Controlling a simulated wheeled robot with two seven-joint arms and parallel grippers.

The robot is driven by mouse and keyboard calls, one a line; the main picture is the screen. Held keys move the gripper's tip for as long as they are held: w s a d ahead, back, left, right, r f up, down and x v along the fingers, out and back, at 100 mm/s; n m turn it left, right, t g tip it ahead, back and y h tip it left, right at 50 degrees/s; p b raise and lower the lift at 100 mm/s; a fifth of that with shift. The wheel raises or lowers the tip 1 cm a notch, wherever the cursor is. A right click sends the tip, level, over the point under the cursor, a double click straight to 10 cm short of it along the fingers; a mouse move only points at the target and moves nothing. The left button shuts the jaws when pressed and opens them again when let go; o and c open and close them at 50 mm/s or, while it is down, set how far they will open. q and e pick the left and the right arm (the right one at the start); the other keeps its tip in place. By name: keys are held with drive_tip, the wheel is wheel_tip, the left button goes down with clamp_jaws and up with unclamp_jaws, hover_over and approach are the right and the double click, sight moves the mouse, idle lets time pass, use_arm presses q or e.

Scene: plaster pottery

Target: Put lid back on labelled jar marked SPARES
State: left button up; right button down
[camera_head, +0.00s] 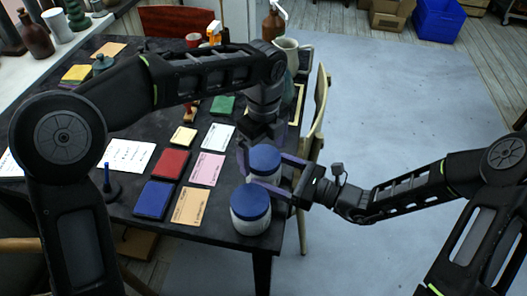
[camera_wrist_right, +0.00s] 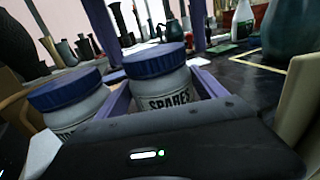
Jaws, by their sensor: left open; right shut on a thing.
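The SPARES jar (camera_wrist_right: 168,100) is white with dark lettering and stands upright in the right wrist view. Its blue lid (camera_head: 265,160) sits on its mouth and looks level; it also shows in the right wrist view (camera_wrist_right: 155,60). My right gripper (camera_head: 272,180) is shut around the jar's body, one finger on each side below the lid. My left gripper (camera_head: 264,152) comes down from above and is open, its purple fingers apart on either side of the lid. Whether they touch it I cannot tell. The jar's body is mostly hidden in the head view.
A second white jar with a blue lid (camera_head: 250,202) stands close beside, near the table's front corner; its label is only partly visible. Coloured cards and blocks, including a red block (camera_head: 170,163), lie to the left. A pale chair (camera_head: 319,105) stands at the table's right edge.

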use_arm(q)
drive_tip(key=shift+r, duration=3.5)
use_arm(e)
unclamp_jaws()
drive_tip(key=shift+d, duration=0.1)
use_arm(q)
drive_tip(key=shift+f, duration=0.15)
use_arm(e)
drive_tip(key=shift+v, duration=3.8)
use_arm(q)
drive_tip(key=shift+d, duration=0.1)
use_arm(e)
drive_tip(key=shift+s, duration=0.1)
